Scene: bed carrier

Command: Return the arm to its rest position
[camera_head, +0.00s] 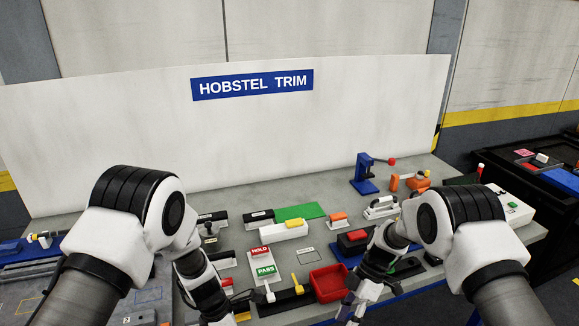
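My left arm (135,215) comes in from the lower left, bends at its wrist and points down over the front of the bench. The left gripper's end (208,300) is dark and runs toward the bottom edge, so its fingers cannot be made out. My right arm (445,225) comes in from the lower right and points down and to the left. The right gripper (358,300) hangs just right of a red bin (330,283), near the bottom edge. Its fingertips are small and partly cut off, and I cannot see anything held in it.
A white panel (120,120) stands behind. A black cart (545,175) is at right.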

